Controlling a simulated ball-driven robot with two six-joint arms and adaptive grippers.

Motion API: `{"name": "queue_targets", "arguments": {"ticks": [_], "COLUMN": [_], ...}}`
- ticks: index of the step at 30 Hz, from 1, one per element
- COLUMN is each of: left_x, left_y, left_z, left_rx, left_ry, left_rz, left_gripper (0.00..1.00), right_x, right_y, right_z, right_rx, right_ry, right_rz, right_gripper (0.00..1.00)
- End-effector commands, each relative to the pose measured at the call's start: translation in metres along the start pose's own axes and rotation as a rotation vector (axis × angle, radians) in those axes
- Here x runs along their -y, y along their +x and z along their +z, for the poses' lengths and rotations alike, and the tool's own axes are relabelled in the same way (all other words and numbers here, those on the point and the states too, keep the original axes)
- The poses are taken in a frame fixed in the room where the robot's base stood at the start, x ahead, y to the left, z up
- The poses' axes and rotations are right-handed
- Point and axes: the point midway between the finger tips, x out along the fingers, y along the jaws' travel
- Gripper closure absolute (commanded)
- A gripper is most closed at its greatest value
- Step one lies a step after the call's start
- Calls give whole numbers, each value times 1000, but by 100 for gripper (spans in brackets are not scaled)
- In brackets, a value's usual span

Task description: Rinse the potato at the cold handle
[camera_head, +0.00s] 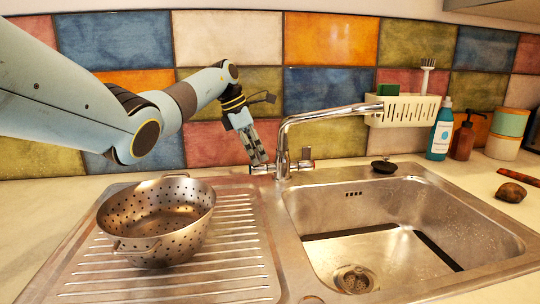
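The potato (511,192) is a small brown lump on the counter to the right of the sink (470,222). The chrome tap (284,143) stands behind the sink, its spout reaching right over the basin, with no water stream visible. A tap handle (259,170) sits on its left side and another handle (306,161) on its right, with a reddish mark near it. I cannot tell surely which is cold. My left gripper (258,158) points down just above the left handle. Its fingers look close together; contact and opening are unclear. My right gripper is out of view.
A metal colander (158,222) stands on the ribbed drainboard (235,278) at left. A caddy (402,110) with a brush hangs behind the basin. A black oval dish (383,166) lies on the back rim. Bottles (440,135) and jars (506,134) stand at back right. The basin looks empty.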

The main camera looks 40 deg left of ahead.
Motion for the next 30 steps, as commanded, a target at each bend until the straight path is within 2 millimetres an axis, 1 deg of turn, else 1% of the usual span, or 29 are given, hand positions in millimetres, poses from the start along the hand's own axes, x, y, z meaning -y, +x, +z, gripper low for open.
{"name": "queue_targets", "arguments": {"ticks": [5,9,12,15,18,21,30], "left_x": [-2,-2,-1,-1,-1,-1,-1], "left_y": [-33,-65,-85,-100,-109,-114,-114], "left_z": [0,-1,-1,-1,-1,-1,-1], "left_rx": [0,0,-1,-1,-2,-2,-2], "left_ry": [1,0,-1,-2,-2,-2,-3], "left_rz": [5,4,3,1,0,-1,-1], "left_gripper": [70,70,70,70,70,70,70], "right_x": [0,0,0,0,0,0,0], "right_y": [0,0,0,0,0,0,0], "right_z": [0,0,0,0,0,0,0], "right_rx": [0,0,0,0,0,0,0], "right_ry": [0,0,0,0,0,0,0], "right_rz": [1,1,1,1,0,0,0], "right_gripper": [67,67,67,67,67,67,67]}}
